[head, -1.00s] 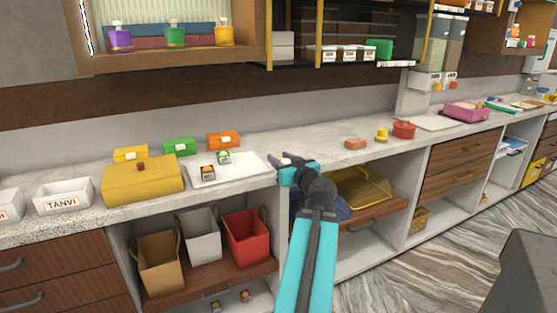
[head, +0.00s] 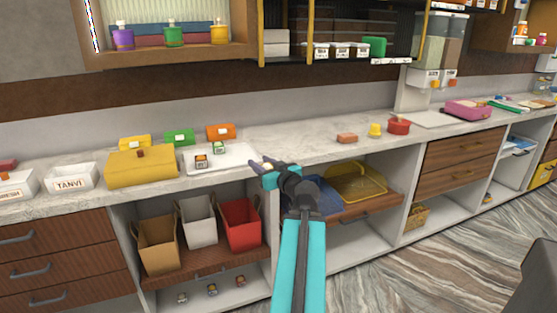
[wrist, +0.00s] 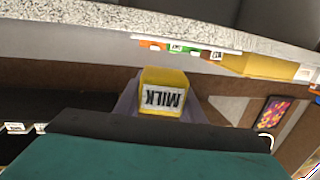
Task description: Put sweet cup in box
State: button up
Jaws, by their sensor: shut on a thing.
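My gripper (head: 260,167) is shut on a yellow cup-like item (wrist: 164,90) with a MILK label, which shows upside down between the fingers in the wrist view. In the head view the held item is tiny, at the front edge of the counter by the right end of a white tray (head: 240,152). Two small labelled cups, one orange (head: 201,161) and one green (head: 218,148), stand on the tray. A mustard-yellow box (head: 120,168) with a brown spot on top sits left of the tray. Its inside is not visible.
Yellow, green (head: 179,138) and orange (head: 221,132) packs lie behind the box and tray. A white TANVI bin (head: 70,184) stands further left. Open bags, including a red one (head: 240,223), stand on the shelf below.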

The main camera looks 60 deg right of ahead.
jog(key=w+a+f+n+y+p, duration=0.1)
jog(key=w+a+f+n+y, duration=0.2)
jog(key=w+a, duration=0.55)
jog(key=w+a+f+n+t+y+p, duration=0.1)
jog(key=w+a+f+n+y+p, duration=0.25)
jog(key=a, duration=0.85)
jog(key=w+a+f+n+y+b, duration=0.1)
jog(key=w+a+f+y, duration=0.3)
jog(key=w+a, duration=0.5)
jog(key=s+a+n+g+y+p, duration=0.1)
jog(key=a+n+g+y, duration=0.2)
jog(key=a, duration=1.1)
jog(key=s+a+f+n+g+y+p, duration=0.1)
jog(key=a+n+y, duration=0.4)
jog(key=a, duration=0.9)
jog(key=s+g+y, duration=0.1)
jog(key=g+y, duration=0.1)
jog(key=y, duration=0.1)
jog(key=shift+s+a+f+g+p, duration=0.2)
jog(key=shift+a+f+g+p, duration=0.1)
jog(key=shift+a+g+p, duration=0.1)
jog(key=shift+n, duration=0.25)
